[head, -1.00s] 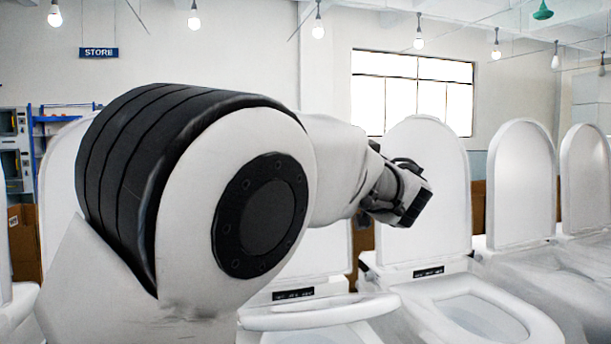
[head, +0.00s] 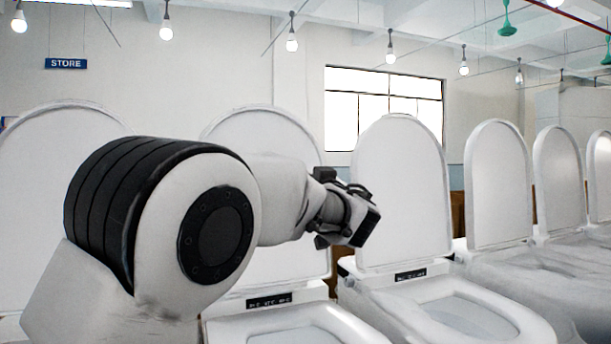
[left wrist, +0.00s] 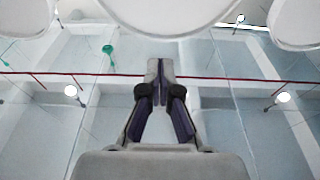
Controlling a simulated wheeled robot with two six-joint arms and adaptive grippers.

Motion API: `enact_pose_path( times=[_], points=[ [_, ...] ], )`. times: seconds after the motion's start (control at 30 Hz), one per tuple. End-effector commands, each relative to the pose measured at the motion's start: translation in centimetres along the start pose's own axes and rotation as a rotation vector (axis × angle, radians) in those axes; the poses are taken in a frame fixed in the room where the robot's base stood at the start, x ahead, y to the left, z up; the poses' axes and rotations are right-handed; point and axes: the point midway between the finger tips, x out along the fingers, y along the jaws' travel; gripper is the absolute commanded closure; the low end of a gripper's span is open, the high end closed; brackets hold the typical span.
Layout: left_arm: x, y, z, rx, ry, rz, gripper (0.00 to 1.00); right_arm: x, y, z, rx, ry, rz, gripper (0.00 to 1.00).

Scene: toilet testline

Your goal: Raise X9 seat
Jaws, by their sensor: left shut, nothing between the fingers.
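Several white toilets stand in a row with upright lids. The nearest toilet (head: 290,325) is at the bottom middle of the head view, behind my left arm. An upright oval panel (head: 262,125) stands at its back, partly hidden by my arm. No X9 label is readable. My left gripper (head: 343,215) is raised in front of the upright panels, shut and empty. In the left wrist view its fingers (left wrist: 158,80) meet below a large white oval panel (left wrist: 170,12), apart from it in the picture.
The neighbouring toilet (head: 450,308) stands to the right with its lid (head: 405,190) upright. More toilets with upright lids (head: 498,185) continue right. Another upright lid (head: 60,165) is at the left. Lamps (head: 291,42) hang from the ceiling.

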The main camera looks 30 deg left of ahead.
Motion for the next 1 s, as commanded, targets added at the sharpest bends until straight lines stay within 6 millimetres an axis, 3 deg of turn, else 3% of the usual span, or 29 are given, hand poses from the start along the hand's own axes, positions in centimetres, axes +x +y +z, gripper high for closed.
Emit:
enact_pose_path(
  times=[0.03,0.2,0.43,1.0],
  points=[
    [1.4,-0.1,-0.4,-0.001,-0.005,-0.003,1.00,-1.2,0.0,0.0,0.000,0.000,0.000,0.60],
    [5.1,-0.1,-0.5,0.000,-0.005,-0.002,1.00,-3.4,0.0,0.0,0.000,0.000,0.000,0.60],
    [9.0,-0.1,-0.4,0.000,-0.002,-0.001,1.00,-5.8,-0.1,0.0,0.000,0.000,0.000,0.60],
    [9.7,0.0,0.1,0.001,0.000,0.001,1.00,-6.0,-0.1,0.0,0.000,0.000,0.000,0.60]
  ],
)
